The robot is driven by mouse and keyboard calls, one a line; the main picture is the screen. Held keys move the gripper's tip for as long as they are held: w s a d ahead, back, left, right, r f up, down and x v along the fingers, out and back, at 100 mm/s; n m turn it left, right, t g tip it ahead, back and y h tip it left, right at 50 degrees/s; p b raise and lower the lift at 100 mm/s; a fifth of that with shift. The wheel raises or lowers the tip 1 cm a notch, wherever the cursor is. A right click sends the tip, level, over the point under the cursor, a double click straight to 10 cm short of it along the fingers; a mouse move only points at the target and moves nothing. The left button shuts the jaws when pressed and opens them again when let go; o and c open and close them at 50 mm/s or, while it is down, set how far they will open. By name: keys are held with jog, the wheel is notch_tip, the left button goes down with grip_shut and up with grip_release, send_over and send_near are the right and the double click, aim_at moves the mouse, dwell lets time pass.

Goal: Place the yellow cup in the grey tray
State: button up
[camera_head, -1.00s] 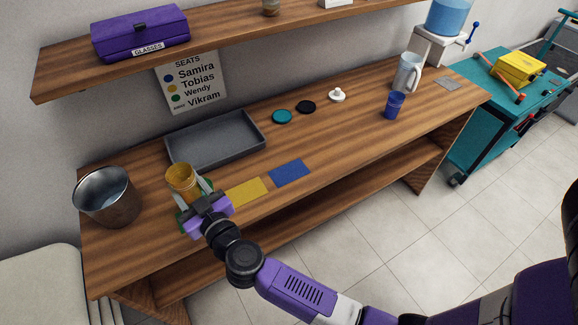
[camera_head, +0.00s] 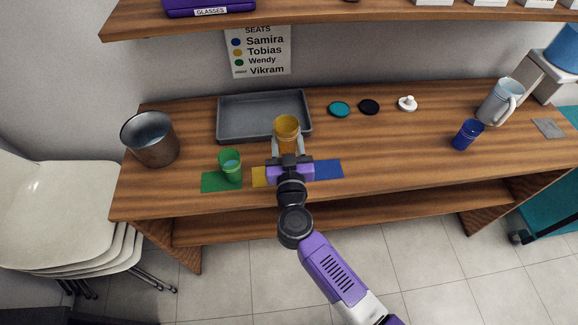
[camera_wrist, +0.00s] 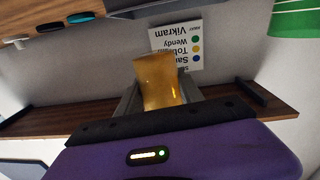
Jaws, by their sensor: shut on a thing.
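The yellow cup (camera_head: 287,130) is held upright in my gripper (camera_head: 288,152), which is shut on it. The cup also shows between the fingers in the wrist view (camera_wrist: 158,82). In the head view it appears at the front edge of the grey tray (camera_head: 236,129), overlapping its near right part. I cannot tell its exact height above the table. The tray lies at the back of the wooden table and looks empty.
A green cup (camera_head: 230,164) stands on a green mat (camera_head: 212,183) to the left. A yellow mat (camera_head: 259,177) and a blue mat (camera_head: 328,169) lie near my gripper. A metal bucket (camera_head: 150,141) is left of the tray. A shelf (camera_head: 340,17) hangs above.

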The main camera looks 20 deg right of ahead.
notch_tip(320, 180, down, 9)
jog(key=b, duration=0.3)
jog(key=shift+a+f, duration=0.1)
jog(key=shift+f, duration=0.1)
jog(key=shift+f, duration=0.25)
jog(key=o, duration=1.4)
jog(key=shift+o, duration=0.2)
jog(key=shift+f+b, duration=0.2)
jog(key=shift+b, duration=0.75)
jog(key=v, duration=0.5)
jog(key=r+p+v, duration=0.1)
jog(key=v, duration=0.2)
jog(key=shift+w, duration=0.1)
